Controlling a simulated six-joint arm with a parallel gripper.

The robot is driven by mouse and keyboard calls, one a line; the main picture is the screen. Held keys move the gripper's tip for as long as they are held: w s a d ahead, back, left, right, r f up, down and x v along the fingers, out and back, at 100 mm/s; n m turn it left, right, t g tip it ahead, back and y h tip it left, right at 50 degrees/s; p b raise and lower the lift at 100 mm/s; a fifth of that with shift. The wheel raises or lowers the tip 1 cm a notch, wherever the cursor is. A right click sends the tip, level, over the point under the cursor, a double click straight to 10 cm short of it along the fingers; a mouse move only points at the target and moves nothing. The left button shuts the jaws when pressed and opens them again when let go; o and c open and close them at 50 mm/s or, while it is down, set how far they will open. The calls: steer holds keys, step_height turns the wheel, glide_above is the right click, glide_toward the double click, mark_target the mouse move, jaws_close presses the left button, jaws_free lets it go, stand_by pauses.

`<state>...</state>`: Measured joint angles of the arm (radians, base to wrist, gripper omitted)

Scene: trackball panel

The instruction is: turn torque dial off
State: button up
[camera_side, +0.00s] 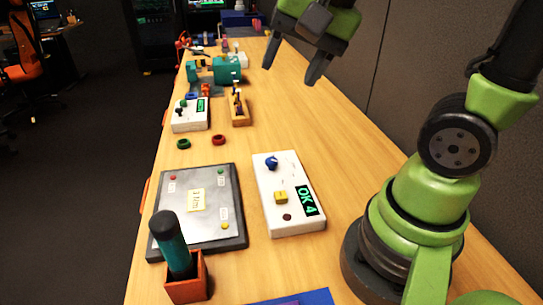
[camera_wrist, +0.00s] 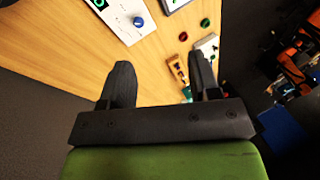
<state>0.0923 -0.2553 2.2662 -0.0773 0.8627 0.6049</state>
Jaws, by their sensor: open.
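A white panel (camera_side: 290,210) lies on the wooden table in the side view. It carries a round blue knob (camera_side: 271,163), a yellow block-shaped part (camera_side: 281,198), a dark round button and a green-lit display (camera_side: 306,201) that seems to read "OK 4". No readable label shows which part is the torque dial. In the wrist view the blue knob (camera_wrist: 138,22) is at the top, on the panel's near end. My gripper (camera_side: 290,72) is open and empty, high above the table and beyond the panel. Its fingers (camera_wrist: 160,68) touch nothing.
A grey plate (camera_side: 225,205) with a yellow note lies left of the panel. An orange holder (camera_side: 187,283) with a teal-handled tool stands in front. Green (camera_side: 183,143) and red (camera_side: 218,139) rings, a white box (camera_side: 190,115) and a wooden block (camera_side: 238,112) lie farther back. A wall bounds the right.

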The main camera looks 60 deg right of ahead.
steer(key=w+d+f+m+g, duration=0.3)
steer(key=w+d+f+m, duration=0.1)
steer(key=w+f+m, duration=0.25)
steer(key=m+g, duration=0.2)
steer(key=m, duration=0.4)
glide_toward(271, 160)
steer(key=shift+h, duration=0.4)
steer(key=f, duration=0.9)
steer(key=shift+s+a, duration=0.2)
steer(key=shift+a, duration=0.2)
steer(key=c, duration=0.9)
